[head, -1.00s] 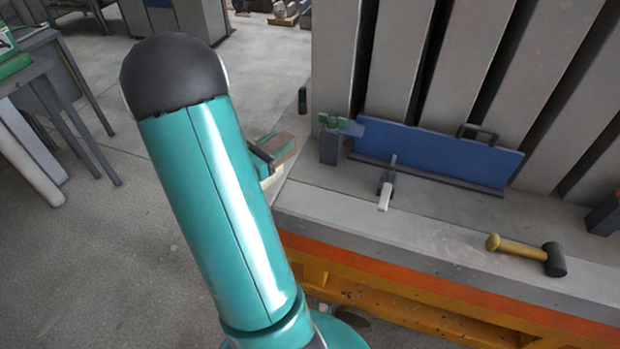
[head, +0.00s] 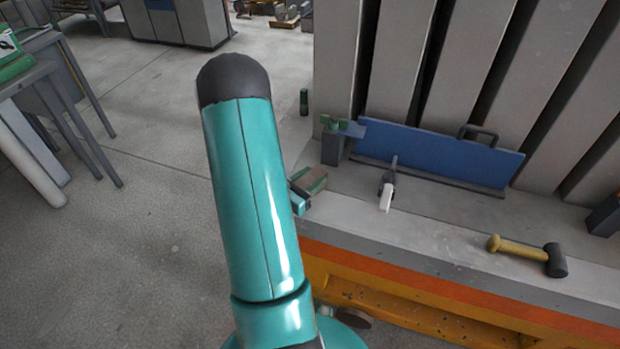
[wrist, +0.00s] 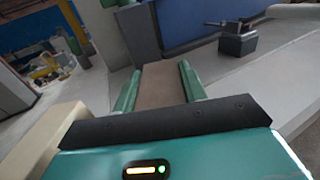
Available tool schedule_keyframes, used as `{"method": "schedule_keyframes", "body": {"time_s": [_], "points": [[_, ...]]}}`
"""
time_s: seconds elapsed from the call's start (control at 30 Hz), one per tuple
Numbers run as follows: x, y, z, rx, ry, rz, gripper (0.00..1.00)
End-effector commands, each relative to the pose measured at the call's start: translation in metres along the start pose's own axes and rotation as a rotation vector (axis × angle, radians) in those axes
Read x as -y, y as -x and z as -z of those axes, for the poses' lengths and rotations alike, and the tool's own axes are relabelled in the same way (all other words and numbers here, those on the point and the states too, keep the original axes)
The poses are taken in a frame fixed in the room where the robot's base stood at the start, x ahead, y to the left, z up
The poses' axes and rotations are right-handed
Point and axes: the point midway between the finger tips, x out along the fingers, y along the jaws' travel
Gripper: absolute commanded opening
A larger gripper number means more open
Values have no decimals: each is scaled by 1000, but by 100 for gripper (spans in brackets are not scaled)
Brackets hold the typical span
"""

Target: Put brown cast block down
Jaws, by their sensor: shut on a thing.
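The brown cast block (wrist: 162,86) is a plain brown slab between the two green fingers of my gripper (wrist: 158,74) in the wrist view. My gripper is shut on it. In the head view the block (head: 313,181) shows only in part, beside my teal arm. There my gripper (head: 303,188) is at the left end of the grey mould bed (head: 350,220), in front of the grey post. I cannot tell whether the block touches the bed; its underside is hidden.
A blue side panel (head: 430,152) stands along the bed, with a grey post (head: 332,150) at its left end. A dark clamp (head: 388,182) stands before it. A mallet (head: 530,252) lies at the right. Bare bed lies between clamp and mallet.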

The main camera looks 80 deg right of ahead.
Motion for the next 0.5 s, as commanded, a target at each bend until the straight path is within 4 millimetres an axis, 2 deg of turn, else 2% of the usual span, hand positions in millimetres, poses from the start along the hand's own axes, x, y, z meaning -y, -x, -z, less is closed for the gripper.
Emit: {"method": "schedule_keyframes", "body": {"time_s": [0.3, 0.33, 0.4, 0.5], "points": [[-1, 0, 3, 1, 0, -2, 11], [-1, 0, 3, 0, 0, -1, 48], [-1, 0, 3, 0, 0, -1, 61], [-1, 0, 3, 0, 0, -1, 64]]}}
